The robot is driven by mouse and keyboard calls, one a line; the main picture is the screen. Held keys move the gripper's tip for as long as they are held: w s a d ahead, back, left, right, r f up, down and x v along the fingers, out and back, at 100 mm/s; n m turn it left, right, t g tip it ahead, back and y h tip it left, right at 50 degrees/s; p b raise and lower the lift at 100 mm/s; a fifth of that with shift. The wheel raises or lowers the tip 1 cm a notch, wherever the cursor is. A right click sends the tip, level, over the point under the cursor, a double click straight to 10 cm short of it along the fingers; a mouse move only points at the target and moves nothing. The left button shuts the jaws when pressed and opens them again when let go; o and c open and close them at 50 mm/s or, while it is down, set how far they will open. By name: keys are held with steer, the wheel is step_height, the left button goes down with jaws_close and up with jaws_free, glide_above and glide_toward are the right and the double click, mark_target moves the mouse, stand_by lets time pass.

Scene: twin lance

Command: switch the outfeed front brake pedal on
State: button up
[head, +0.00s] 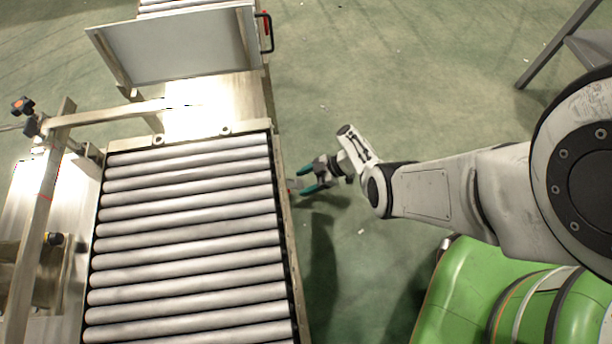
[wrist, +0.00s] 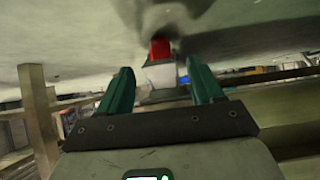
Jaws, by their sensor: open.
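My gripper (head: 306,182) is open beside the right side rail of the roller conveyor (head: 190,215), low down near its edge. In the wrist view its two green fingers (wrist: 157,90) stand apart with nothing held between them. A small red part (wrist: 160,49) on a grey metal piece (wrist: 161,76) shows just beyond and between the fingertips; it may be the brake pedal.
A post with dark knobs (head: 38,215) is at the left. A grey metal stand (head: 590,42) is at upper right. Green floor (head: 400,90) is clear right of the conveyor.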

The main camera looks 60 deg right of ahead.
steer(key=p+v, duration=0.4)
steer(key=v, duration=0.6)
steer(key=shift+s+d+r, duration=0.2)
steer(key=shift+s+r, duration=0.05)
stand_by(0.3)
steer(key=s+a+r+m+g+h, duration=0.1)
steer(key=a+r+g, duration=0.15)
steer(key=a, duration=0.25)
steer(key=a+r+m+g, duration=0.1)
steer(key=a+r+g, duration=0.1)
steer(key=a+g, duration=0.25)
steer(key=s+a+r+m+h+p, duration=0.1)
steer(key=s+a+r+m+h, duration=0.2)
steer(key=r, duration=0.6)
steer(key=s+a+r+m+h+p, duration=0.1)
steer(key=s+a+r+m+h, duration=0.15)
steer(key=a+r, duration=0.45)
step_height(320, 180, up, 41)
steer(key=d+p, duration=0.1)
steer(key=p, duration=3.6)
steer(key=shift+w+d+f+p, duration=0.2)
steer(key=shift+w+d+p, duration=0.1)
steer(key=shift+w+d, duration=0.05)
